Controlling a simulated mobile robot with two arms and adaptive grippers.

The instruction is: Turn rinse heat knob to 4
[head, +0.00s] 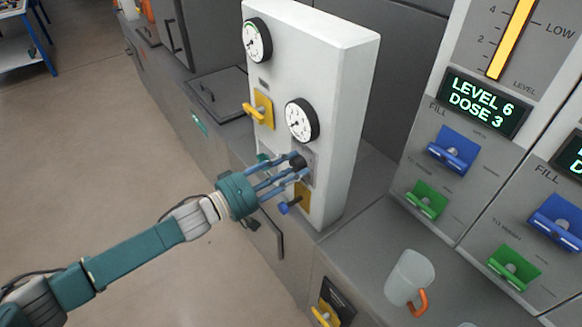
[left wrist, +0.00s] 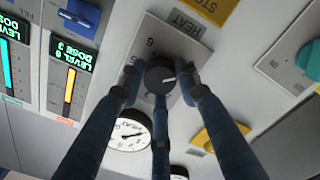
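The rinse heat knob (left wrist: 160,77) is black and round with a white pointer line, on a plate by the word HEAT in the left wrist view, which appears upside down. The digit 6 shows on its dial plate; most other marks are hidden by fingers. In the head view the knob (head: 298,162) is partly hidden low on the white panel. My left gripper (head: 298,168) has its three fingers around the knob, tips close against its sides; it also shows in the left wrist view (left wrist: 160,84). My right gripper is not in view.
A yellow handle (head: 260,110) and round gauges (head: 301,120) sit on the panel close to my fingers. At right are dispensers with blue and green levers (head: 427,199) and a cup (head: 409,276) on the counter.

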